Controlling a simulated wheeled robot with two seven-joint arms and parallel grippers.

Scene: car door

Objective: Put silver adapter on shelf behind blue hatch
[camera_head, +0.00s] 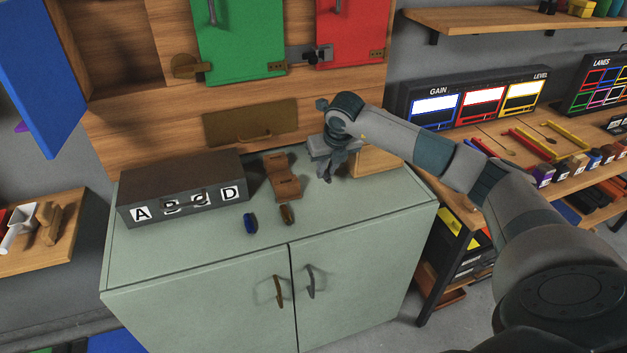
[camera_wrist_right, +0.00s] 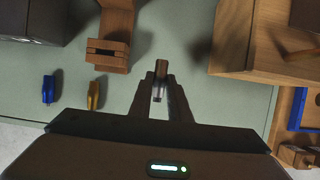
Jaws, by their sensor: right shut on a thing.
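The blue hatch (camera_head: 42,78) stands swung open at the upper left of the head view. Behind it is an open wooden compartment (camera_head: 112,48); its shelf floor is only partly seen. My right gripper (camera_head: 327,174) is low over the right part of the green cabinet top. In the right wrist view its fingers (camera_wrist_right: 159,94) are shut on a small piece with a silver-grey body and a darker end, the silver adapter (camera_wrist_right: 161,69). Whether it touches the cabinet top is hard to tell. My left gripper is not in view.
A blue adapter (camera_head: 250,222) and a brass one (camera_head: 287,214) lie on the cabinet top (camera_head: 205,260). A dark lettered case (camera_head: 183,187), a brown wooden stand (camera_head: 282,178) and a wooden box (camera_head: 378,160) are nearby. Green (camera_head: 240,38) and red (camera_head: 352,30) hatches are shut.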

